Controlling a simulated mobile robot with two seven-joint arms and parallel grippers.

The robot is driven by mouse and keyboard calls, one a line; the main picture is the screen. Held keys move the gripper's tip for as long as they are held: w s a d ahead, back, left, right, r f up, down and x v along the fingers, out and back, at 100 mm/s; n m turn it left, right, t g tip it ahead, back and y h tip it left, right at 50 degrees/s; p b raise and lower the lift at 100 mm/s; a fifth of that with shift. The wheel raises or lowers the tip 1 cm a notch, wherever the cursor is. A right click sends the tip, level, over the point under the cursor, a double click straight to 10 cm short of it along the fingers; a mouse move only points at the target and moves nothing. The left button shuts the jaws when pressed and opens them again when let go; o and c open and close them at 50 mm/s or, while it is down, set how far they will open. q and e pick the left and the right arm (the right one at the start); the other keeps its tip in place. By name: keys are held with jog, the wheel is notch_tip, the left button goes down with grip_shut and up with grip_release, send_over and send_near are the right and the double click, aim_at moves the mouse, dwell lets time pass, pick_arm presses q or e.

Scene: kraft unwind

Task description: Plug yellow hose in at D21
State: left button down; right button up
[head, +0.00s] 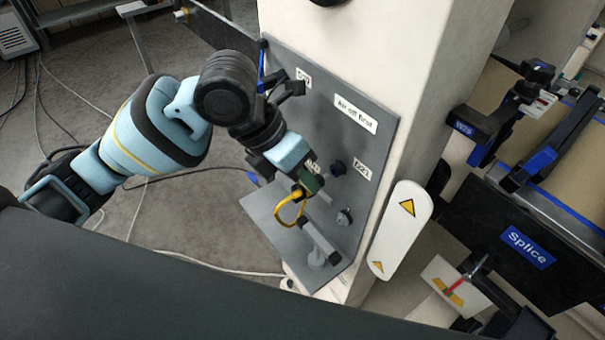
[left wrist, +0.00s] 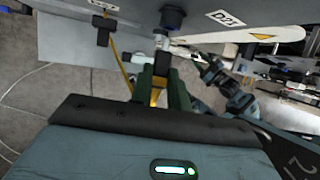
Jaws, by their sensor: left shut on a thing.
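My left gripper (head: 312,182) is at the grey panel, shut on the end of the yellow hose (head: 288,214), which hangs in a short loop below it. In the left wrist view the green fingers (left wrist: 160,88) close around the hose's dark end, and the yellow hose (left wrist: 124,75) runs up at the left. A metal fitting (left wrist: 162,42) lies in line beyond it, close below a dark round port (left wrist: 173,17) beside the D21 label (left wrist: 226,18). I cannot tell whether they touch. The D21 label also shows in the head view (head: 362,172). What seems my right gripper (left wrist: 211,68) is small and unclear.
The grey panel (head: 373,143) carries an "Air off first" label (head: 356,112). A splice table (head: 528,245) is further right. Cables lie on the floor.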

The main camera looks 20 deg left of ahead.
pick_arm(q)
jog(key=shift+w+d, duration=0.65)
jog(key=shift+w, duration=0.2)
dwell(2.1)
jog(key=c, duration=1.3)
grip_release()
jog(key=shift+o, duration=0.2)
jog(key=v, duration=0.7)
jog(key=shift+a+r, duration=0.15)
jog(key=shift+r, duration=0.2)
jog(key=shift+s, duration=0.1)
